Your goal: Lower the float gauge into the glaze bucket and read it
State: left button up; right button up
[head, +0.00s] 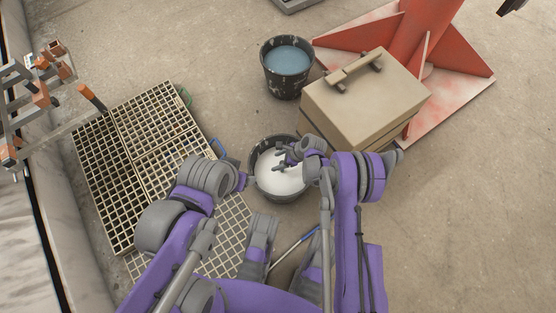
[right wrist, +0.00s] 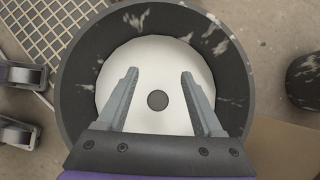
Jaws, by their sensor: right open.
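A black, white-splashed bucket (head: 261,188) stands on the floor in the middle of the head view, with a white surface (head: 272,184) inside. The right wrist view shows the bucket (right wrist: 75,80) from above, with its white surface (right wrist: 150,60) and a small dark grey disc (right wrist: 157,100) at its middle. I cannot tell whether the disc is part of the float gauge. My right gripper (head: 281,156) is over the bucket. In the right wrist view its open fingers (right wrist: 159,76) are on either side of the disc, not touching it.
A second bucket (head: 267,72) with blue liquid stands behind. A tan case (head: 350,105) stands right of it, against a red stand (head: 440,90). A grating (head: 110,190) lies at left. A thin rod with blue (head: 297,244) shows between my arms.

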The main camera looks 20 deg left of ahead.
jog(key=p+v, duration=0.2)
jog(key=v, duration=0.8)
jog(key=shift+d+r+p, duration=0.2)
jog(key=shift+r+p, duration=0.15)
jog(key=shift+p, duration=0.05)
jog(key=shift+d, duration=0.1)
